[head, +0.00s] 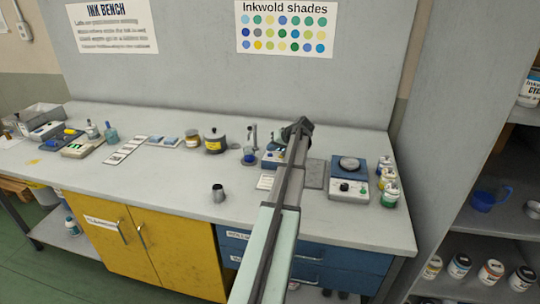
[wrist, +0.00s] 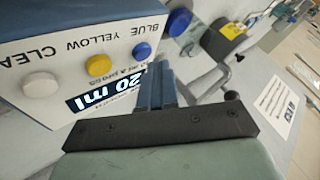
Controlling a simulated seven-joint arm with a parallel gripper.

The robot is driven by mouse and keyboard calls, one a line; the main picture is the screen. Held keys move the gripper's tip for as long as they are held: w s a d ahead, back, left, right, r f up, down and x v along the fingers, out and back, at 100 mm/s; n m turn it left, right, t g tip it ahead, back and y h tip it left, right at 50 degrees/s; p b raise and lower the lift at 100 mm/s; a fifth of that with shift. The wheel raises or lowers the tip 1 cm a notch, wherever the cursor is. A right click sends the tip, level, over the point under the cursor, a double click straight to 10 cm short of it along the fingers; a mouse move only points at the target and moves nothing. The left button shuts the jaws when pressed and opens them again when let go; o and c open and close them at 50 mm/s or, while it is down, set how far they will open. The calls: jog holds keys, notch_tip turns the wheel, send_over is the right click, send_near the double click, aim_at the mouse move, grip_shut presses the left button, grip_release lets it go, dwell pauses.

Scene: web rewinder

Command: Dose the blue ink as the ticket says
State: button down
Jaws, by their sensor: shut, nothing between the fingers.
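The ink dispenser (head: 272,160) stands on the bench, partly hidden behind my arm. In the wrist view its white front (wrist: 60,60) has a blue button (wrist: 142,50), a yellow button (wrist: 99,65) and a white button (wrist: 40,85), labelled BLUE, YELLOW and CLEAR. Its display (wrist: 105,88) reads 20 ml. My gripper (wrist: 160,70) is shut and empty, its tips close to the blue button; I cannot tell whether they touch.
A scale (head: 349,182) and several ink jars (head: 389,192) stand right of the dispenser. A dark pot (head: 214,142) and a metal cup (head: 218,194) stand left. The front of the bench (head: 150,190) is mostly clear.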

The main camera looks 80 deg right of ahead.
aim_at(272, 154)
jog(key=shift+r, duration=0.15)
jog(key=shift+r, duration=2.5)
